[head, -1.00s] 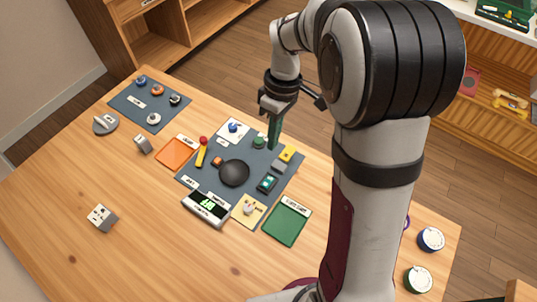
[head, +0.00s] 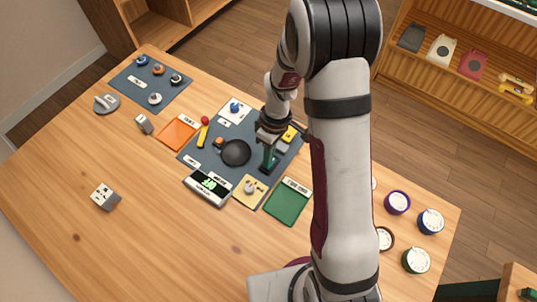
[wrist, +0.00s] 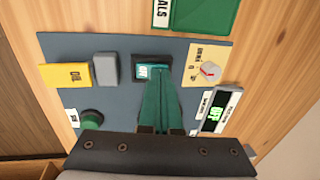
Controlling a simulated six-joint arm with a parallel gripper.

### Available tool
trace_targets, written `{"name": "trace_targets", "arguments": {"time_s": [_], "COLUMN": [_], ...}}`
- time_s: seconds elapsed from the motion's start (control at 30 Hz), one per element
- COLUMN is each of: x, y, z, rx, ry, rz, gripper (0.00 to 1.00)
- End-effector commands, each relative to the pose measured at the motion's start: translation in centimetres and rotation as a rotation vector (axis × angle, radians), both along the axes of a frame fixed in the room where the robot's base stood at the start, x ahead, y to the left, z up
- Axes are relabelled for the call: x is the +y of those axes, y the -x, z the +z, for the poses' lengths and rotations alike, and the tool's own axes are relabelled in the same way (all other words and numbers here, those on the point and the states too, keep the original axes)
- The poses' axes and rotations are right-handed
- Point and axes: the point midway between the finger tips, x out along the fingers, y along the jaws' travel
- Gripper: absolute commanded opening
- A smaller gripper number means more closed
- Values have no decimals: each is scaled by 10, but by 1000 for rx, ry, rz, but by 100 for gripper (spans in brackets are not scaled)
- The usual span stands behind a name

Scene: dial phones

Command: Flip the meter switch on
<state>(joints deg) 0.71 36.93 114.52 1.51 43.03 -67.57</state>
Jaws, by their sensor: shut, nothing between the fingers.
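A switch in a dark housing (wrist: 137,60) sits on the grey-blue mat in the wrist view, with a teal lettered rocker at its centre. My gripper (wrist: 153,82) is shut and empty, its green fingers together over the lower edge of the switch. I cannot tell whether the fingertips touch it. In the head view my gripper (head: 266,171) points down at the same spot and hides most of the switch. The meter (head: 208,187) stands at the mat's near edge with green characters lit. Its display (wrist: 217,114) also shows in the wrist view, its wording unclear.
Close around the switch are a grey block (wrist: 106,68), a yellow block (wrist: 66,75), a green button (wrist: 91,119) and a knob on a cream card (wrist: 204,63). A black dome (head: 236,152) and green tray (head: 288,202) lie nearby. The table's left front is mostly clear.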

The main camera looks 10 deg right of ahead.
Motion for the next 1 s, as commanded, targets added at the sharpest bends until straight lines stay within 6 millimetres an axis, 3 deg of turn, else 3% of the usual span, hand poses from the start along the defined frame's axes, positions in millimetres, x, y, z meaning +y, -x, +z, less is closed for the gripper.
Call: {"name": "trace_targets", "arguments": {"time_s": [0.63, 1.0], "x": [6, -4], "y": [5, -6], "z": [-11, -10], "rx": [3, 0], "ry": [-2, 0], "rz": [2, 4], "gripper": [0, 0]}}
